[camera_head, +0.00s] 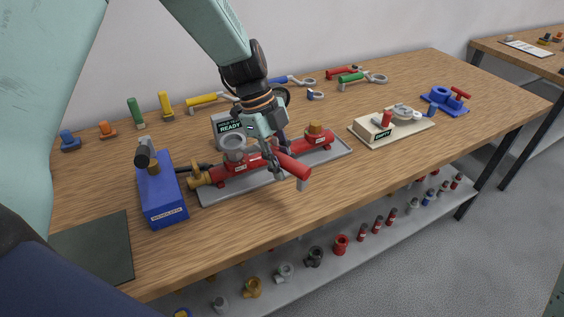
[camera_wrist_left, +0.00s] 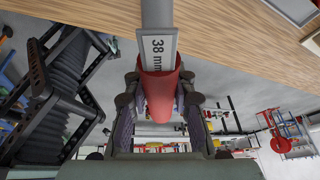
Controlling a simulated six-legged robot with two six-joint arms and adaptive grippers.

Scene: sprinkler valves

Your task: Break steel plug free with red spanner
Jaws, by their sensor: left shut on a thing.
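My left gripper (camera_head: 276,155) is shut on the red handle (camera_head: 294,167) of a spanner, over the front edge of the red pipe assembly. In the left wrist view the red grip (camera_wrist_left: 159,92) sits between the fingers (camera_wrist_left: 160,110), and its grey shank bears a "38 mm" label. The spanner's jaw end is out of that view. The red pipe assembly (camera_head: 318,144) lies on a grey tray (camera_head: 215,194), with a brass end at left and a brass fitting at right. I cannot pick out the steel plug; the gripper covers part of the pipe. My right gripper is not in view.
A blue box (camera_head: 163,205) stands left of the tray. A cream board (camera_head: 365,137) and blue fixture (camera_head: 443,104) are at right. Coloured-handled tools lie along the back. A "READY" sign (camera_head: 230,127) stands behind the pipe.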

